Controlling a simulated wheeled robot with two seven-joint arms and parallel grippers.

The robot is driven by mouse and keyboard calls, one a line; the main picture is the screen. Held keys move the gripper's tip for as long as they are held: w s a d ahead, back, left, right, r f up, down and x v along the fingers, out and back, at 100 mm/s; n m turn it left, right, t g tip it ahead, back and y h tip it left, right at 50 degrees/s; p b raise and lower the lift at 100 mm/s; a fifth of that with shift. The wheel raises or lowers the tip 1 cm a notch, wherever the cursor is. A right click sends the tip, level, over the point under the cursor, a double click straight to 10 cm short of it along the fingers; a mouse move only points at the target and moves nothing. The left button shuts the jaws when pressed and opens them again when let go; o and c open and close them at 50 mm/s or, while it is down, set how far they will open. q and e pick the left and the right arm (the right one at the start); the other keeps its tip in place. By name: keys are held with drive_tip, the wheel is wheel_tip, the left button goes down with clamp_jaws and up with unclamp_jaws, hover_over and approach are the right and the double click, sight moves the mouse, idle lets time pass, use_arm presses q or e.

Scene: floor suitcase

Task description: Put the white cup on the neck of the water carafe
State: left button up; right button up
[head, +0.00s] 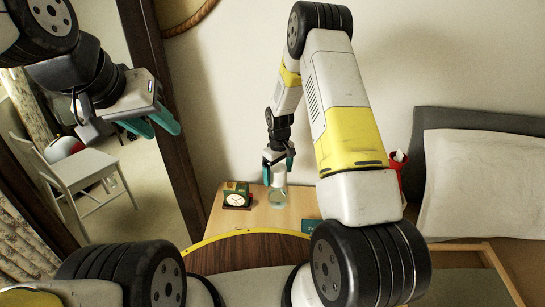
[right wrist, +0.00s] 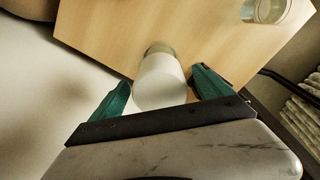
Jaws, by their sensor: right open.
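The white cup (right wrist: 160,85) sits between the two teal fingers of my right gripper (right wrist: 160,95) in the right wrist view, with gaps at both sides. In the head view my right gripper (head: 279,164) is open and points down over the bedside table. The clear carafe (head: 278,197) shows right below it. A greyish, glassy band shows at the cup's far end in the wrist view. I cannot tell whether the cup rests on the carafe's neck. My left gripper (head: 152,125) is open and empty, raised at the left, far from the table.
The wooden bedside table (head: 255,218) bears a small clock (head: 235,196) left of the carafe and a teal book (head: 311,226) at its right. A clear glass vessel (right wrist: 264,10) shows at the wrist view's upper right. A red container (head: 399,168) stands behind my right arm.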

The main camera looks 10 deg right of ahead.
sight(278, 167)
wheel_tip(278, 167, up, 11)
drive_tip(key=shift+r, duration=0.15)
drive_tip(key=s+d+r+m+t, duration=0.1)
drive_tip(key=s+r, duration=0.2)
drive_tip(key=r, duration=0.4)
drive_tip(key=s+r+m+t+y, duration=0.1)
drive_tip(key=s+r, duration=0.3)
drive_tip(key=r, duration=0.4)
drive_tip(key=s+d+r+m+t, duration=0.1)
drive_tip(key=s+r, duration=0.2)
drive_tip(key=r, duration=0.4)
drive_tip(key=s+r+m+t, duration=0.1)
drive_tip(key=s+r, duration=0.1)
drive_tip(key=s, duration=0.4)
drive_tip(key=s+r+m+t, duration=0.1)
drive_tip(key=s+r, duration=0.2)
drive_tip(key=s, duration=0.3)
drive_tip(key=s+r+m+t+y, duration=0.1)
drive_tip(key=s+r, duration=0.2)
drive_tip(key=s, duration=0.3)
drive_tip(key=shift+r, duration=0.1)
